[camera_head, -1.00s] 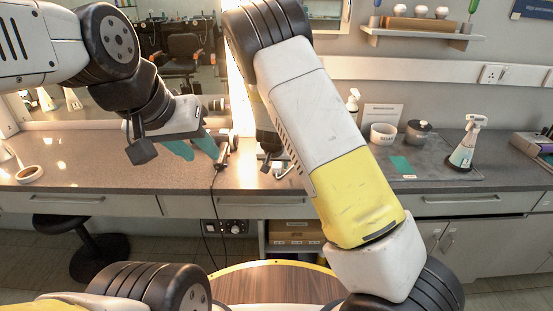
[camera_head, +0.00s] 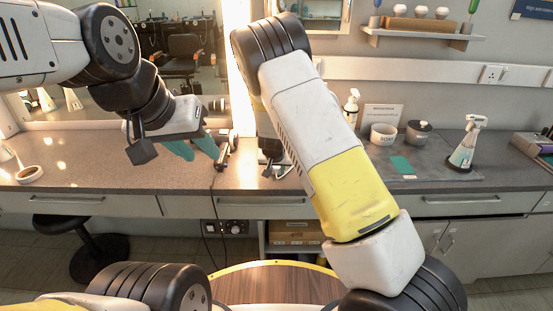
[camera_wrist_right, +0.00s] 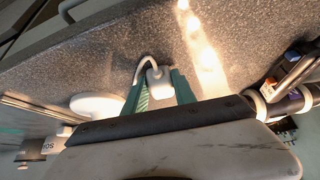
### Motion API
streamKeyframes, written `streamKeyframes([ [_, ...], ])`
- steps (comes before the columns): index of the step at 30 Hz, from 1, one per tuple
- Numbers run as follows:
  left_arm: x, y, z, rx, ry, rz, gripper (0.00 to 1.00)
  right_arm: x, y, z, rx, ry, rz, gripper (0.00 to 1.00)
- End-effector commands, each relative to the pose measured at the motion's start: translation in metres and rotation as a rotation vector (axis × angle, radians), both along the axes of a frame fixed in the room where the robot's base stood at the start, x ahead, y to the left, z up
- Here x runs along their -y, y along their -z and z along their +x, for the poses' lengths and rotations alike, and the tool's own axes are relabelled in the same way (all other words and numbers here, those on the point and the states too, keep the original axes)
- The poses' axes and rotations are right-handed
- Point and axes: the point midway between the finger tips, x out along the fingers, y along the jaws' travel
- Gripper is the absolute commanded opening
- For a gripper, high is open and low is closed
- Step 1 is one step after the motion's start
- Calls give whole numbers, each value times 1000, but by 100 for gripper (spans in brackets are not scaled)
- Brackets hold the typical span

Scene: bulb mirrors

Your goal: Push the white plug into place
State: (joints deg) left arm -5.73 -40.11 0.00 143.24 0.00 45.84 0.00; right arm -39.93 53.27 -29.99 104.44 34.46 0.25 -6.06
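The white plug (camera_wrist_right: 158,84), with a pale cord looping up from it, sits between the teal fingers of my right gripper (camera_wrist_right: 160,90) in the right wrist view. Both fingers appear to touch its sides, just above the speckled counter. In the head view my right arm hides the plug and most of that gripper. My left gripper (camera_head: 203,152) hangs above the counter at left, its teal fingers apart with nothing seen between them. Its fingertips are close to a dark cylindrical fixture (camera_head: 225,152) with a cord. The place the plug fits cannot be made out.
The counter (camera_head: 110,165) runs along a mirror and wall. A soap pot (camera_head: 383,134), a lidded grey pot (camera_head: 418,132) and spray bottle (camera_head: 465,145) stand at right. In the right wrist view a white round object (camera_wrist_right: 97,105) is near the left finger.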

Motion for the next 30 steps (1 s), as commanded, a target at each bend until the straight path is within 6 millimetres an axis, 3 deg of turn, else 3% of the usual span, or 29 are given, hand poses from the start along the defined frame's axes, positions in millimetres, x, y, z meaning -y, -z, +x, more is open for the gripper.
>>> streamKeyframes([
  [10,0,0,0,0,0,0,36,-1,-5,0,1,-1,0,0],
  [30,0,0,0,0,0,0,36,-1,-57,0,2,-1,1,0],
])
